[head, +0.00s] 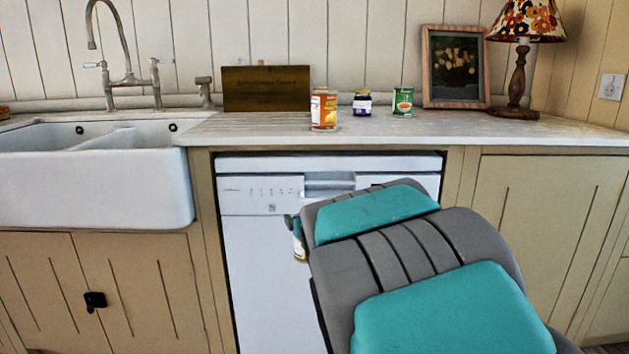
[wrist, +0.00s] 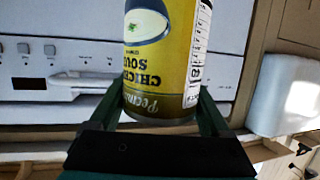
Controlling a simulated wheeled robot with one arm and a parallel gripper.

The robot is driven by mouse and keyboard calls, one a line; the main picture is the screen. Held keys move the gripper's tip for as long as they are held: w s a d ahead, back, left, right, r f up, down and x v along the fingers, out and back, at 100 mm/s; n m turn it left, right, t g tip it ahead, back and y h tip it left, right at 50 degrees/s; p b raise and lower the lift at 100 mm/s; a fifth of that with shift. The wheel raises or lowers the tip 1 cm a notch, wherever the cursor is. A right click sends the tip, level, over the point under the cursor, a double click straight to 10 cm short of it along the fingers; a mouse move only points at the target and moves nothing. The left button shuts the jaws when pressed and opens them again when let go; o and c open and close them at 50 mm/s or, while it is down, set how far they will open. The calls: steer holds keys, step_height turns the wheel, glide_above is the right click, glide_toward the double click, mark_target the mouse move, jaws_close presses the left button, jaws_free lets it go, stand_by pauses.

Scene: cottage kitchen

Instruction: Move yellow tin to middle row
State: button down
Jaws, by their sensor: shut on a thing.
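The yellow tin (wrist: 165,60), with a chicken soup label and a bowl picture, is between the two dark green fingers of my gripper (wrist: 160,102) in the wrist view. The fingers are shut on it, one on each side. The tin looks upside down in that view. In the head view my arm hides most of the gripper (head: 292,224), and only a small part of the tin (head: 300,250) shows, in front of the white dishwasher and below the counter top. No marked middle row can be made out.
On the counter (head: 250,130) stand an orange-labelled tin (head: 324,110), a dark jar (head: 362,103) and a green tin (head: 403,102). Behind are a wooden board (head: 266,88), a framed picture (head: 455,66) and a lamp (head: 519,75). The sink (head: 90,185) is left; the dishwasher (head: 262,270) is below.

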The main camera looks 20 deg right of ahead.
steer(key=a+f+n+y, duration=0.4)
steer(key=f+y, duration=0.1)
steer(key=f, duration=0.4)
steer(key=shift+w+a+g, duration=0.25)
steer(key=shift+a+g, duration=0.05)
steer(key=shift+a+f, duration=0.15)
steer(key=shift+f, duration=0.05)
